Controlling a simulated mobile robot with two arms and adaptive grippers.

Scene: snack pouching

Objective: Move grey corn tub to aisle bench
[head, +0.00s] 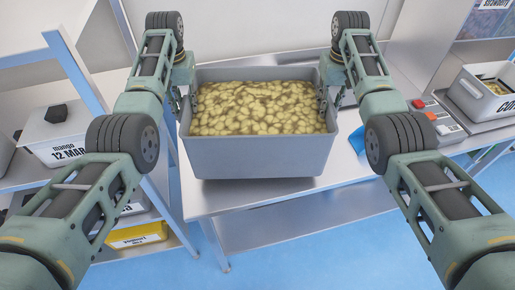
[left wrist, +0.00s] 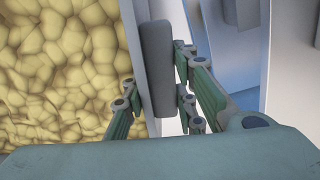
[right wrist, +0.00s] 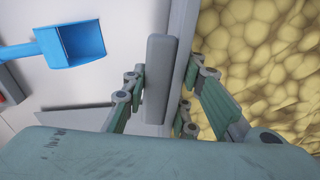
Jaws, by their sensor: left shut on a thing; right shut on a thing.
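The grey tub (head: 255,158) is full of pale yellow corn pieces (head: 260,108) and is held level between my two arms, over the front of a steel bench (head: 300,196). I cannot tell whether its base touches the bench. My left gripper (head: 187,98) is shut on the tub's left wall; the left wrist view shows its fingers on both sides of the wall (left wrist: 135,50). My right gripper (head: 328,97) is shut on the right wall; the right wrist view shows its fingers astride that wall (right wrist: 183,45).
A shelf rack (head: 28,188) with a white tub labelled mango (head: 65,151) stands at the left. At the right, a grey tub (head: 478,92) sits on a scale on the bench. A blue scoop (right wrist: 80,42) lies on the bench right of the held tub.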

